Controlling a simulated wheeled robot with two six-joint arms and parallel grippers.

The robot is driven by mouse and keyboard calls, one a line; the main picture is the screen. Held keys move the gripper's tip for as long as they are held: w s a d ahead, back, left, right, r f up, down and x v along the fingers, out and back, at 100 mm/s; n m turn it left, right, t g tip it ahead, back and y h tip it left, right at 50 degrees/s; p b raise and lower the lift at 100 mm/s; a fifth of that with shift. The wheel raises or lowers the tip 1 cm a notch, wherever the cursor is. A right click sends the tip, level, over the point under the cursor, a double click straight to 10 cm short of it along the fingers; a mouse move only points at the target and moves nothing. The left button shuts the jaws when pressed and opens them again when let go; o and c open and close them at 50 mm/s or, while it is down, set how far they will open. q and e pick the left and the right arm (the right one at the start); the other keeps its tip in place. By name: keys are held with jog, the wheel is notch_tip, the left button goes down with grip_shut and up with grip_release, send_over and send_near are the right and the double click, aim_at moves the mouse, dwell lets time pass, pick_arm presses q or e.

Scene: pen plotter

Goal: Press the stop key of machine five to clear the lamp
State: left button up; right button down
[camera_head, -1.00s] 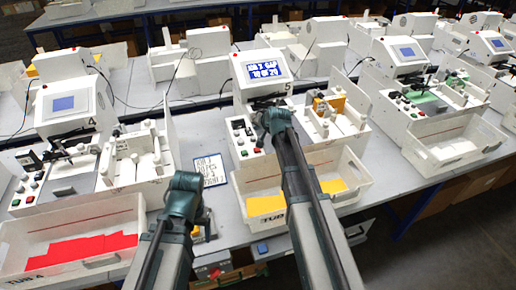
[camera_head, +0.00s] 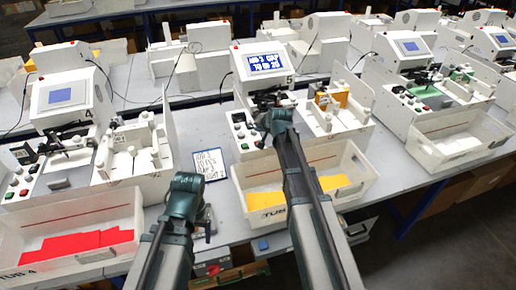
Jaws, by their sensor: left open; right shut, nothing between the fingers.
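Machine five (camera_head: 243,92) is the white machine in the middle, marked 5, with a lit screen (camera_head: 264,63) of blue and white text too blurred to read surely. A small red lamp (camera_head: 236,47) sits at its top left corner. Its key panel (camera_head: 241,132) shows small dark, green and other keys at the left; which is the stop key I cannot tell. My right gripper (camera_head: 268,106) is shut and empty over the panel's right part; the arm hides what lies beneath, and contact cannot be judged. My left gripper (camera_head: 203,222) is open and empty, in front of the bench, left of tub five.
A tub (camera_head: 352,190) with yellow sheets stands before machine five. Machine four (camera_head: 52,117) and its tub (camera_head: 70,212) with red sheets are at left. Another machine (camera_head: 385,62) stands at right. A written card (camera_head: 210,164) lies between machines four and five.

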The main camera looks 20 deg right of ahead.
pick_arm(q)
jog(key=shift+f+b, duration=1.55)
jog(key=shift+f, duration=0.6)
pick_arm(e)
jog(key=shift+f, duration=2.1)
jog(key=shift+f, duration=0.1)
pick_arm(q)
jog(key=shift+f+b, duration=0.4)
pick_arm(e)
jog(key=shift+f, duration=0.3)
pick_arm(q)
jog(key=shift+f+b, duration=0.4)
pick_arm(e)
jog(key=shift+f, duration=0.45)
pick_arm(q)
jog(key=shift+r, duration=0.15)
pick_arm(e)
jog(key=shift+r, duration=0.15)
pick_arm(q)
jog(key=shift+r+p, duration=0.7)
jog(key=shift+p, duration=0.15)
pick_arm(e)
jog(key=shift+r, duration=0.7)
notch_tip(320, 180, up, 5)
jog(key=p, duration=0.5)
jog(key=shift+r, duration=0.1)
pick_arm(q)
notch_tip(320, 180, up, 5)
